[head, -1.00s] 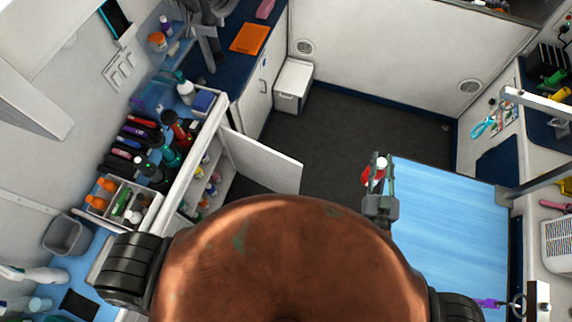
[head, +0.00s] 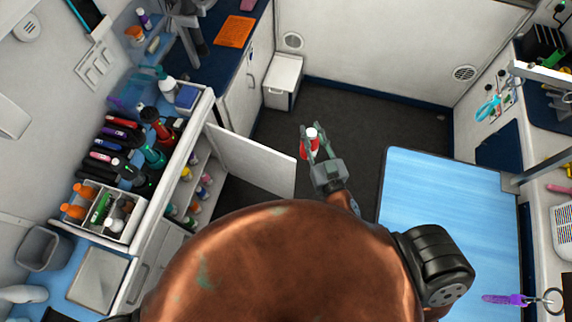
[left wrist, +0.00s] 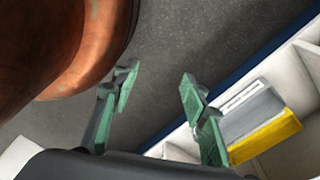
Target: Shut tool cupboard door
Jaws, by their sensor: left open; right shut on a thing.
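The white tool cupboard door (head: 258,165) stands open in the head view, swung out over the dark floor. Behind it the cupboard (head: 192,185) shows shelves with several small bottles. My right gripper (head: 311,150) is shut on a red bottle with a white cap (head: 312,133), a little to the right of the door's free edge and apart from it in the picture. My left gripper (left wrist: 157,85) shows only in the left wrist view; its green-padded fingers are wide apart with nothing between them. The door is not clear in that view.
A blue-topped table (head: 445,205) stands on the right. A white bin (head: 283,82) stands at the back wall. Dark floor (head: 370,125) lies open between. The left counter holds several bottles and a white caddy (head: 112,220). The left wrist view shows a yellow item (left wrist: 265,137) on a white shelf.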

